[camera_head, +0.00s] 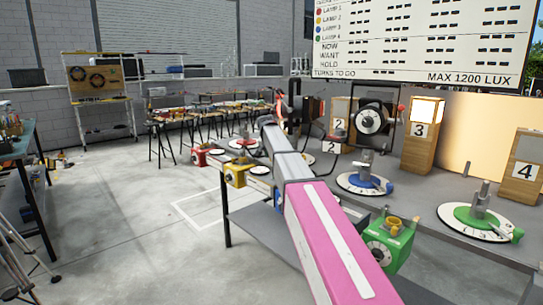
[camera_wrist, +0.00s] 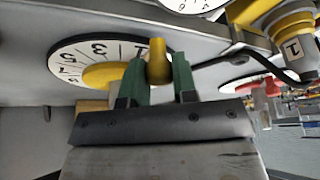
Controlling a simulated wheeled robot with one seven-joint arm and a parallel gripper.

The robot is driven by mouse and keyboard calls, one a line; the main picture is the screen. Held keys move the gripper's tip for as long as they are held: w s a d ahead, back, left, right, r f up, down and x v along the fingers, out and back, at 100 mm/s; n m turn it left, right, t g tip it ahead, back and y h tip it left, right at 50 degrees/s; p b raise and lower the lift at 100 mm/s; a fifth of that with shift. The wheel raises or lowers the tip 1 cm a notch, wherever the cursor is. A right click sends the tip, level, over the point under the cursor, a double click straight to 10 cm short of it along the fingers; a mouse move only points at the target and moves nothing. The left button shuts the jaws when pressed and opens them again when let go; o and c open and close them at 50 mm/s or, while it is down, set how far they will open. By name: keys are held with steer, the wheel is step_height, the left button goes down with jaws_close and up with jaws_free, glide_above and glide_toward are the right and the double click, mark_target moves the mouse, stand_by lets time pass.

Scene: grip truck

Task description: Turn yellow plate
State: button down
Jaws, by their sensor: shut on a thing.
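In the wrist view the yellow plate (camera_wrist: 70,62) is a round white dial with black numbers and a yellow centre, seen tilted at the upper left. A yellow upright peg (camera_wrist: 158,60) stands at its edge. My gripper (camera_wrist: 161,76) has its two green fingers around this peg and is shut on it. In the head view my pink and grey arm hides the gripper and most of the yellow plate. A yellow box (camera_head: 236,173) with a dial shows left of my arm.
A blue plate (camera_head: 352,182) and a green plate (camera_head: 462,220) lie on the bench to the right; a red plate (camera_head: 243,144) is farther back. Numbered wooden lamp boxes, including a lit 3 (camera_head: 421,140), stand behind. A green box (camera_head: 384,243) sits close beside my arm.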

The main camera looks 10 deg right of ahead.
stand_by(0.3)
steer(key=c, duration=0.9)
jaws_free()
steer(key=shift+r, duration=0.1)
steer(key=v, duration=1)
steer(key=shift+s+r, duration=0.2)
steer(key=shift+r, duration=0.05)
steer(key=shift+a, duration=0.1)
